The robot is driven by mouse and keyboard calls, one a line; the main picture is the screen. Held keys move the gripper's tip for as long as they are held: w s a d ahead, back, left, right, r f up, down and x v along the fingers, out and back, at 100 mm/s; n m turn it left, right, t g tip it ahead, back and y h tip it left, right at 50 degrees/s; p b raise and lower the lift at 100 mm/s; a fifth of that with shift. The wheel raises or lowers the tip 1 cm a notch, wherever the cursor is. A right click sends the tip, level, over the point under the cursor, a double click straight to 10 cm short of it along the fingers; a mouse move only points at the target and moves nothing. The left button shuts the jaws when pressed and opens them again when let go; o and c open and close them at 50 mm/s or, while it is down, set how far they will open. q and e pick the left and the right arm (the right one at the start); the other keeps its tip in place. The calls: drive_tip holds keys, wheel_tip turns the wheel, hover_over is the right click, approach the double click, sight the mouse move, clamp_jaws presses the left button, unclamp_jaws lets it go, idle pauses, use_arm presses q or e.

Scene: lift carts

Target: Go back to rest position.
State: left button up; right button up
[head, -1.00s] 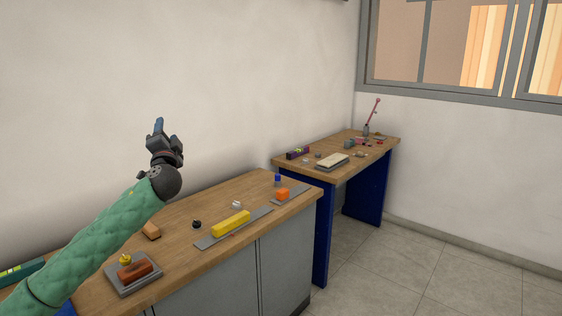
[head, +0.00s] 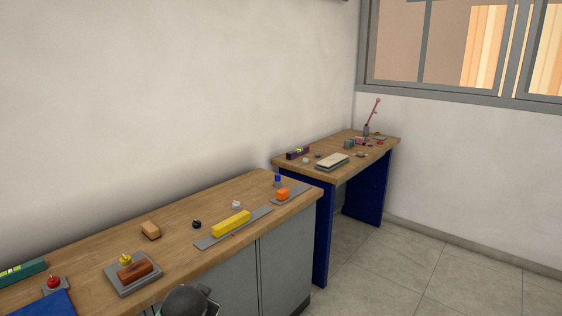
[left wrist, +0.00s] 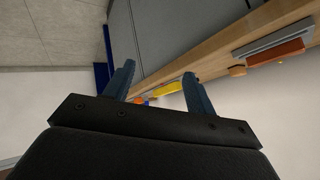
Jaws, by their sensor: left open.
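My left gripper (left wrist: 160,84) shows in the left wrist view with its two blue-grey fingers apart and nothing between them. The front edge of the near workbench runs behind the fingers there, some distance off. In the head view only a dark rounded part of my left arm shows at the bottom edge, in front of the grey cabinet; the fingers are hidden or out of frame. My right gripper is in neither view.
The near workbench (head: 185,222) holds a yellow block (head: 230,223), an orange block (head: 283,194), a brown block (head: 135,270) and other small items. A second table (head: 300,164) stands beyond it. The tiled floor (head: 400,275) at right is clear.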

use_arm(q)
drive_tip(key=s+d+f+n+g, duration=0.1)
drive_tip(key=s+f+g, duration=0.1)
drive_tip(key=s+f, duration=0.6)
drive_tip(key=s+d+f+n+g+h, duration=0.1)
drive_tip(key=s+d+f+g, duration=0.1)
drive_tip(key=s+f, duration=0.7)
drive_tip(key=s+d+f+g+h, duration=0.1)
drive_tip(key=s+f, duration=0.8)
drive_tip(key=s, duration=0.9)
drive_tip(key=d+g, duration=0.1)
drive_tip(key=g, duration=0.1)
drive_tip(key=shift+s+f+n+g, duration=0.25)
drive_tip(key=shift+n+g, duration=0.15)
